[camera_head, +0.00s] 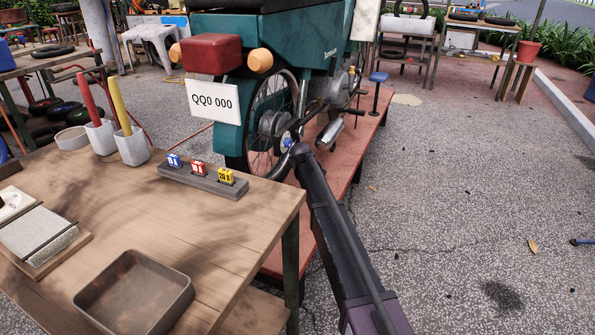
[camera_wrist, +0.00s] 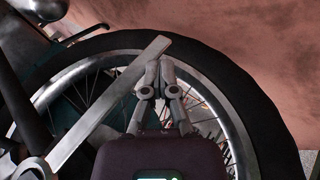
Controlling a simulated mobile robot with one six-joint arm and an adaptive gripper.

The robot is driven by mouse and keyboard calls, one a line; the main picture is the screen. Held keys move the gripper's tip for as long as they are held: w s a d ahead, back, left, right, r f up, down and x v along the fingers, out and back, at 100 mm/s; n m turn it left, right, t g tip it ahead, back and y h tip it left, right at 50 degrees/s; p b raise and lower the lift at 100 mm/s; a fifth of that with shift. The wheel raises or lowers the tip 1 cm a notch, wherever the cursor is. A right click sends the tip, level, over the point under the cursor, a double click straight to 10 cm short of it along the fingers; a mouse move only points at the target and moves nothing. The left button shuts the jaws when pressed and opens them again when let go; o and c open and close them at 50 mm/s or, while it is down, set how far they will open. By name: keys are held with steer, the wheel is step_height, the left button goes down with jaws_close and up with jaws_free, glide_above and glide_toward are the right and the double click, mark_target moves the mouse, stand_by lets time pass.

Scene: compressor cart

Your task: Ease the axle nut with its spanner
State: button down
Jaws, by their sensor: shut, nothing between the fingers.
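The scooter's rear wheel (camera_head: 262,150) shows in the head view with its hub (camera_head: 270,124); a small blue spot (camera_head: 287,141) lies beside my gripper (camera_head: 296,146). In the wrist view my gripper (camera_wrist: 157,68) is shut and empty, its fingertips in front of the wheel rim and close to the upper end of a flat grey bar (camera_wrist: 110,98). That bar slopes down left to a round end (camera_wrist: 30,168); I cannot tell whether it is a spanner or touches my fingers. A red handle (camera_head: 90,98) and a yellow handle (camera_head: 121,107) stand in pale holders. The axle nut is not clear.
The workbench (camera_head: 240,235) at left carries a rack (camera_head: 203,182) with blue, red and yellow numbered tags, and a metal tray (camera_head: 135,295). The scooter stands on a red platform (camera_head: 365,135). A small blue-ended item (camera_head: 582,241) lies at the right edge of open ground.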

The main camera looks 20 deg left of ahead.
steer(key=shift+w, duration=0.35)
stand_by(0.3)
steer(key=shift+s+d+f, duration=0.1)
steer(key=s+d+r+p, duration=0.1)
steer(key=s+r+p, duration=0.4)
steer(key=s, duration=0.7)
steer(key=shift+s+d, duration=0.15)
steer(key=shift+d, duration=0.1)
